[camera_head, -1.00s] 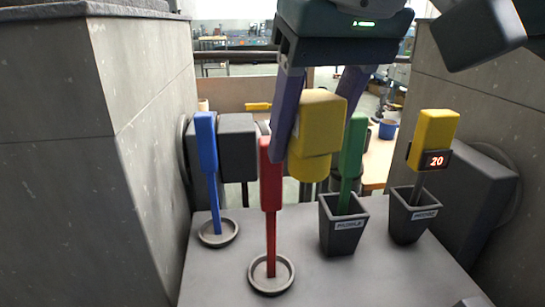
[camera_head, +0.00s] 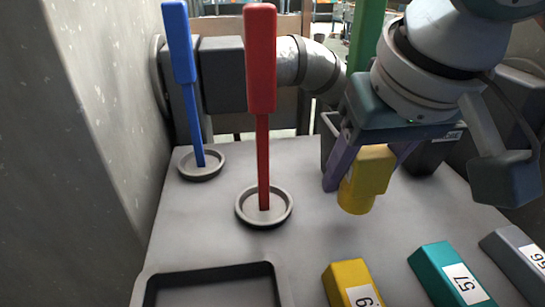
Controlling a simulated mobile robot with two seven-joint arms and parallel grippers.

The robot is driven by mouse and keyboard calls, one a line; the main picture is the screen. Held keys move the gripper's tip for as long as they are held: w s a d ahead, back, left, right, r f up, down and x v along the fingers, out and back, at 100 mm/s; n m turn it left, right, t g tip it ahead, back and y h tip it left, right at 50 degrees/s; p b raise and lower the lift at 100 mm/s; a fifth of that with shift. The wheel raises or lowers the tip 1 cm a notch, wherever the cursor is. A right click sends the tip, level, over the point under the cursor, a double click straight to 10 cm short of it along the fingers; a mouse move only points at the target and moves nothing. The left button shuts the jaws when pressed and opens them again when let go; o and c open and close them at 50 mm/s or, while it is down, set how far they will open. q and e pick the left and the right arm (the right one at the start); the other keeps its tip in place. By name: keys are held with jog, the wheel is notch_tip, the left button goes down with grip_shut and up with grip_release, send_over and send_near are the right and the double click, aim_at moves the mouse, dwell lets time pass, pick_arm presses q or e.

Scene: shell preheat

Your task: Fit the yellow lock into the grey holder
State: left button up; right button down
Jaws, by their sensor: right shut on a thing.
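My right gripper (camera_head: 372,168) is shut on a yellow piece (camera_head: 368,182) with a blocky top and a rounded lower end, which I take as the yellow lock. It hangs between the purple fingers, above the grey table. Which thing is the grey holder is not clear. A dark grey pot (camera_head: 327,135) stands behind the gripper, mostly hidden, with a green stick (camera_head: 368,35) rising there. A second dark pot (camera_head: 432,158) is partly hidden by my arm. A dark grey tray (camera_head: 158,284) lies at the front left, cut by the frame. My left gripper is out of view.
A blue stick (camera_head: 180,45) and a red stick (camera_head: 261,60) stand in round grey dishes. Yellow (camera_head: 346,274), teal (camera_head: 432,260) and grey (camera_head: 508,250) labelled blocks lie at the front right. A stone wall (camera_head: 85,130) bounds the left. Bare tabletop (camera_head: 325,225) lies between.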

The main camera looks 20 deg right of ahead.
aim_at(343, 230)
notch_tip(343, 230, down, 5)
jog(key=shift+f+b, duration=0.1)
jog(key=shift+b, duration=0.8)
jog(key=shift+f, duration=0.25)
jog(key=shift+r, duration=0.1)
jog(key=shift+c, duration=1.4)
grip_release()
